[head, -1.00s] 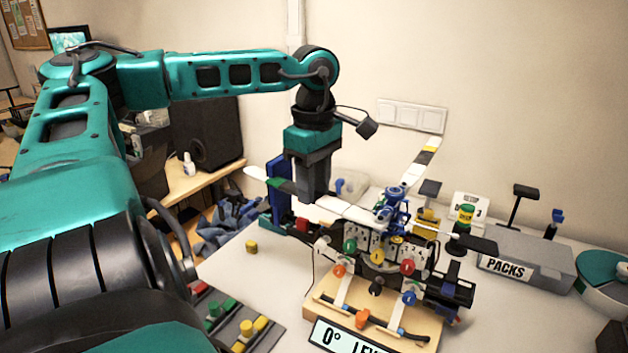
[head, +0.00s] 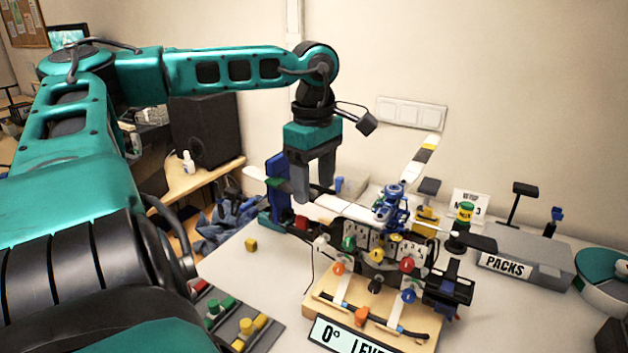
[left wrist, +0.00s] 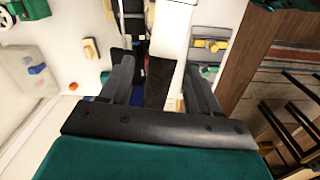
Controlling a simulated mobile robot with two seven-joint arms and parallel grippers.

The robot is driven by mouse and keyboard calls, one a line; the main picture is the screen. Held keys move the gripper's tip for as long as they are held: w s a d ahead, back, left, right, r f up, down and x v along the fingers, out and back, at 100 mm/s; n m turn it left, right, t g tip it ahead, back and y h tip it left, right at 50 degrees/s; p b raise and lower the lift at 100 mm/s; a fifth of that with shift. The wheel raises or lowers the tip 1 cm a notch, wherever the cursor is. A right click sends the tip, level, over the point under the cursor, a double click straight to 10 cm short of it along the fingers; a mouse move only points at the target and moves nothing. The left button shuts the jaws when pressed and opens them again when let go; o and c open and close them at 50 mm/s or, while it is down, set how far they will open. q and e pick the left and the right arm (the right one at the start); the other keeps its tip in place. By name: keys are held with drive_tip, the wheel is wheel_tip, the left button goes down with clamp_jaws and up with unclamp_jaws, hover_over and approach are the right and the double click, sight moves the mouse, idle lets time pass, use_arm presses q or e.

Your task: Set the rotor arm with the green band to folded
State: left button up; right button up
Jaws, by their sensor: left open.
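The rotor arm with the green band (head: 275,182) reaches left from the blue hub (head: 393,207) of the drone in the head view. It is stretched out, with a white inner part (head: 345,208) and a pale tip. My left gripper (head: 314,190) is open and points down over this arm, hiding part of it. In the left wrist view the open fingers (left wrist: 160,88) stand on either side of a dark section that continues from the white strip (left wrist: 165,35). I cannot tell whether they touch it. My right gripper is not in view.
A rotor arm with a yellow band (head: 427,155) points up right; another ends in a dark tip (head: 475,242). A blue upright (head: 277,185) stands close behind my left gripper. The grey PACKS box (head: 530,262) is at right. White table is clear at front left.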

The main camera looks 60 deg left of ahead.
sight(314, 194)
use_arm(q)
wheel_tip(314, 194, up, 13)
drive_tip(key=p, duration=0.1)
drive_tip(key=shift+f, duration=0.15)
idle(0.7)
